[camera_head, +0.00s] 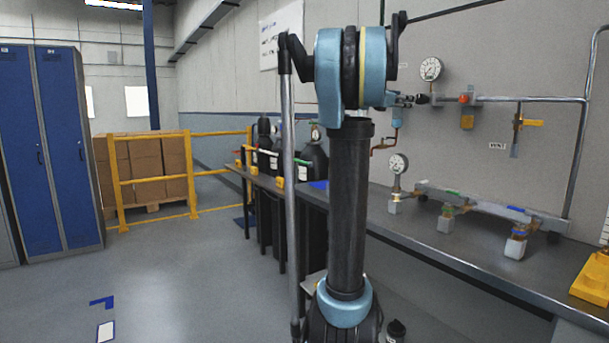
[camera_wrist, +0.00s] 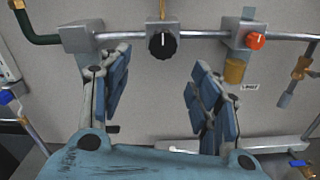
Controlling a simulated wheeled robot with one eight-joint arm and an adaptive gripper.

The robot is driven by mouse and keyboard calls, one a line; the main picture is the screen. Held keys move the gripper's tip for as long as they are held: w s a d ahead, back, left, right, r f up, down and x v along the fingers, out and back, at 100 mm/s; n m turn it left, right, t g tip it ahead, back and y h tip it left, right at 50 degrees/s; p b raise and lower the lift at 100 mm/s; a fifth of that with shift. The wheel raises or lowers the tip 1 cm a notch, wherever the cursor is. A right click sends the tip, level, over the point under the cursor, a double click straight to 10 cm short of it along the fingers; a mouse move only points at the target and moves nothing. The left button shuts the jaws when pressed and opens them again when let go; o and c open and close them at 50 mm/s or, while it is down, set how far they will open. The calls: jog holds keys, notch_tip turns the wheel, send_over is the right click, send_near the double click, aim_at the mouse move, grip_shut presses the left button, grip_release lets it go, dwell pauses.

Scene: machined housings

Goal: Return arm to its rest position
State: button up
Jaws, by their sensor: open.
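My gripper (camera_wrist: 158,80) shows in the wrist view with its two blue-padded fingers spread apart. Nothing is between them. It faces the wall piping, with a black knob (camera_wrist: 162,43) on the pipe seen just above the gap and a red knob (camera_wrist: 256,40) to the right of it. In the head view my arm stands raised and bent over at the top, reaching toward the wall on the right.
A long grey bench (camera_head: 455,250) runs along the wall on the right, bearing a manifold (camera_head: 480,205) with small valves. A gauge (camera_head: 431,69) and pipe (camera_head: 530,99) are on the wall. Dark cylinders (camera_head: 313,160) stand behind my arm. The floor at left is open before blue lockers (camera_head: 50,150).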

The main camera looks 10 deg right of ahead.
jog(key=s+a+f+m+g+y, duration=0.1)
jog(key=s+a+f+m+y, duration=0.4)
jog(key=s+a+f, duration=0.7)
jog(key=s+a+f+m+g+y, duration=0.2)
jog(key=s+a+f+m+y, duration=0.4)
jog(key=s+a+f, duration=0.7)
jog(key=s+a+f+m+g+y, duration=0.1)
jog(key=s+a+f+m+y, duration=0.4)
jog(key=f, duration=2.3)
jog(key=s+a+m, duration=0.3)
jog(key=s+a, duration=0.4)
jog(key=a, duration=0.4)
jog(key=shift+s+f+g+y, duration=0.15)
jog(key=shift+s+g+y, duration=0.15)
jog(key=shift+g, duration=0.1)
jog(key=c, duration=0.5)
jog(key=shift+d, duration=0.1)
jog(key=shift+c, duration=0.3)
